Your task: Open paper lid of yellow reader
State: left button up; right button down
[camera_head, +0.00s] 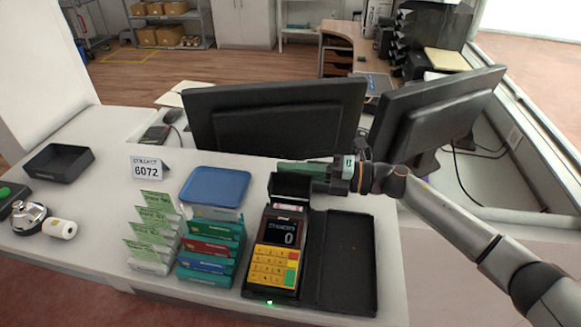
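The yellow reader (274,262) stands on the counter, a dark card terminal with yellow keys and a display reading 0. Its black paper lid (290,188) stands raised at the reader's far end. A pale paper roll (288,208) shows in the bay below it. My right gripper (298,169) reaches in from the right, its greenish fingers pointing left just behind and above the raised lid. The lid hides part of the fingers, so I cannot tell whether they touch it or how far apart they are. My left gripper is not in view.
A black tray (347,262) lies right of the reader. Card racks (211,250), green leaflets (151,240) and a blue-lidded box (214,186) stand left. Two monitors (275,118) (437,112) stand behind. A number sign (147,168) and black bin (58,163) are farther left.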

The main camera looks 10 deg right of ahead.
jog(key=shift+w+f+m, duration=0.15)
jog(key=shift+m, duration=0.35)
jog(key=c, duration=1)
grip_release()
jog(key=shift+c, duration=0.2)
jog(key=shift+d, duration=0.15)
jog(key=b+v, duration=0.1)
jog(key=v, duration=0.6)
jog(key=shift+d+b, duration=0.15)
jog(key=shift+b, duration=0.15)
